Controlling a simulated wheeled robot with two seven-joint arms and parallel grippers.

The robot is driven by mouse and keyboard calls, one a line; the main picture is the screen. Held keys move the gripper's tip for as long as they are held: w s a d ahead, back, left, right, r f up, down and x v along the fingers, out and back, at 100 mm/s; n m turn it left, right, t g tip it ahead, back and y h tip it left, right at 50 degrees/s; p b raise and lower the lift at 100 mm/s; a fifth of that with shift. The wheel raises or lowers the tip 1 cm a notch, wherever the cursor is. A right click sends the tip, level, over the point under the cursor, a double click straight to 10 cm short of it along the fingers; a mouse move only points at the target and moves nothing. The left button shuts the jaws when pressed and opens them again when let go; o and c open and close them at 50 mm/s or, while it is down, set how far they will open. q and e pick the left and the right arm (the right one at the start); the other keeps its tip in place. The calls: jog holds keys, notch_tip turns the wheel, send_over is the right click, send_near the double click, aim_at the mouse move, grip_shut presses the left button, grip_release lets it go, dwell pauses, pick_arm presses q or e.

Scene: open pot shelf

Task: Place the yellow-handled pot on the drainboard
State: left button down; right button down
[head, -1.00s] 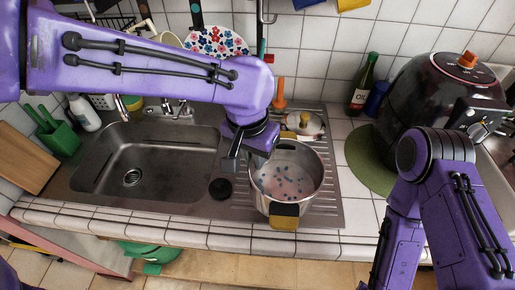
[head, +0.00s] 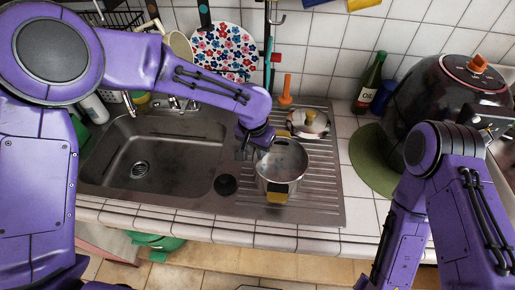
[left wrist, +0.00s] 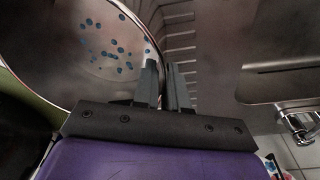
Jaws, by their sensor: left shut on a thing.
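The steel pot (head: 286,178) with the yellow handle (head: 277,197) is upright over the ribbed drainboard (head: 318,188), right of the sink. Its inside has blue dots, also seen in the left wrist view (left wrist: 92,62). I cannot tell whether its base touches the drainboard. My left gripper (head: 243,153) is at the pot's left side, its fingers close together at the rim in the left wrist view (left wrist: 166,75). It is shut on the pot; the grasp is partly hidden. My right arm shows at the right, but its gripper is out of view.
A lid (head: 308,124) with a yellow knob lies behind the pot. A green bottle (head: 370,85), green mat (head: 370,160) and dark air fryer (head: 450,85) are right.

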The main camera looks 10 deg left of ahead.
pick_arm(q)
jog(key=shift+s, duration=0.2)
jog(key=c, duration=1.2)
grip_release()
jog(key=shift+w+r, duration=0.1)
jog(key=shift+r, duration=0.1)
jog(key=r, duration=0.4)
jog(key=s+r+b, duration=0.1)
jog(key=r, duration=0.6)
jog(key=shift+s+a+r, duration=0.15)
jog(key=shift+a+r, duration=0.2)
jog(key=shift+r, duration=0.05)
